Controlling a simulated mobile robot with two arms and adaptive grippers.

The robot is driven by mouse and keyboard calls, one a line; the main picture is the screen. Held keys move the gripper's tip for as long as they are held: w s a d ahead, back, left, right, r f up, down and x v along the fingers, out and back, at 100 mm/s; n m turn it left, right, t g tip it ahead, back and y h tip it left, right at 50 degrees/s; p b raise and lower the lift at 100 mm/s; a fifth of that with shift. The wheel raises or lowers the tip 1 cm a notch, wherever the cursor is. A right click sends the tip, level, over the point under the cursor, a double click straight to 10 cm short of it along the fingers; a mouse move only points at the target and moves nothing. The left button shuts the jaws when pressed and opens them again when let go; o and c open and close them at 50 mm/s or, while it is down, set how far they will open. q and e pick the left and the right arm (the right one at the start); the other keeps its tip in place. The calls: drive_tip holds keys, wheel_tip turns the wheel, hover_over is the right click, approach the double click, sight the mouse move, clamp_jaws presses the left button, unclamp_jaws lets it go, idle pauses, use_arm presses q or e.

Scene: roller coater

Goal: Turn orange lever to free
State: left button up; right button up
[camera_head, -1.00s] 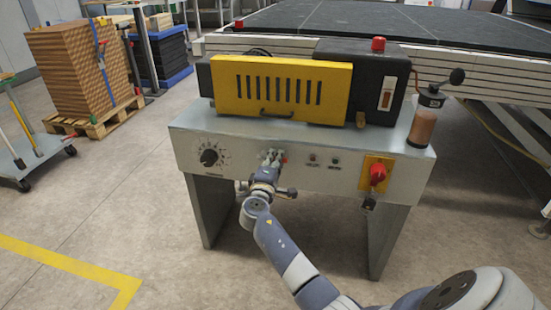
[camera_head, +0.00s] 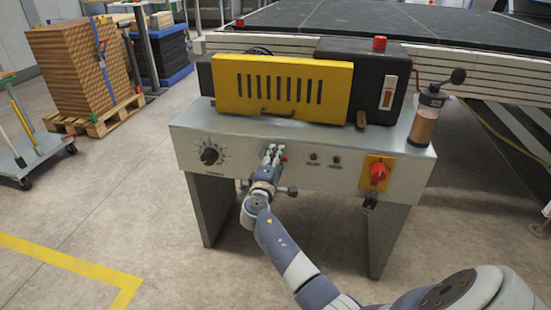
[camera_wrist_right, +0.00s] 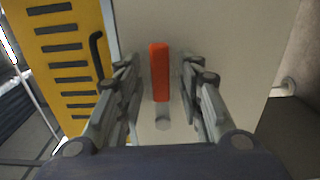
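My right gripper (camera_wrist_right: 157,78) is open, with one finger on each side of the lever. Gaps show between the lever and both fingers. In the head view my right gripper (camera_head: 271,153) is at the middle of the machine's front panel and hides most of the lever. A small red spot shows just right of the fingers there. My left gripper is in neither view.
The front panel (camera_head: 225,174) carries a black dial (camera_head: 209,156) on the left, two small controls right of the gripper, and a red switch on a yellow plate (camera_head: 378,173). A yellow slotted cover (camera_head: 281,87) with a black handle sits above. Open floor lies in front.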

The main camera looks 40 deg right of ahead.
drive_tip(key=v, duration=1.2)
drive_tip(key=shift+d, duration=0.1)
